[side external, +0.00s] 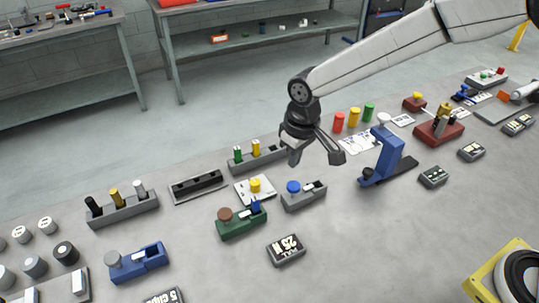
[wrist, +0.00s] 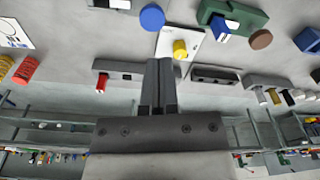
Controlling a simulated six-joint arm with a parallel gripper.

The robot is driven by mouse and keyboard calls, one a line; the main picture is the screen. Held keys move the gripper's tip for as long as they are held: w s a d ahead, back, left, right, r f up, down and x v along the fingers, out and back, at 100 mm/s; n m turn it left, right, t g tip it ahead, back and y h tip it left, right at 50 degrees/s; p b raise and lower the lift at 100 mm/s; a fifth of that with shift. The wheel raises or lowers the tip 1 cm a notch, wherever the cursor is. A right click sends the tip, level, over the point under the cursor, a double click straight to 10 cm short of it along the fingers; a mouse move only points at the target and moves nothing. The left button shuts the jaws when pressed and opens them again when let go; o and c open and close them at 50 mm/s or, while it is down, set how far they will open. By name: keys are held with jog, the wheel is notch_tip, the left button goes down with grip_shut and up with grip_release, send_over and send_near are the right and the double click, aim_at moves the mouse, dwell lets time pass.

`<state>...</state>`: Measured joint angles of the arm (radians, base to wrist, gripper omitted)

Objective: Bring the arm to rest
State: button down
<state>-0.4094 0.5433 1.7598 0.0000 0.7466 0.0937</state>
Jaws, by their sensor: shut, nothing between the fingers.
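My gripper (side external: 295,157) hangs in the air above the middle of the grey table, pointing down. In the wrist view its two fingers (wrist: 160,85) lie together, with nothing held between them. Below it in the side view are a white plate with a yellow knob (side external: 256,185) and a grey carrier with a blue knob (side external: 293,187). In the wrist view the yellow knob (wrist: 180,47) lies just beyond the fingertips, apart from them.
A green carrier (side external: 240,222) stands in front, and a grey block with green and yellow pegs (side external: 262,161) stands behind. A tall blue stand (side external: 384,152) rises to the right. An empty black-slotted tray (side external: 199,186) lies left. Bare table shows at the front right.

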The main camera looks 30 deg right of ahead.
jog(key=s+d+m+t, duration=0.1)
jog(key=s+d+m, duration=0.2)
jog(key=s+d, duration=1.2)
jog(key=d, duration=0.4)
jog(key=shift+s+m+t, duration=0.3)
jog(key=shift+s, duration=0.1)
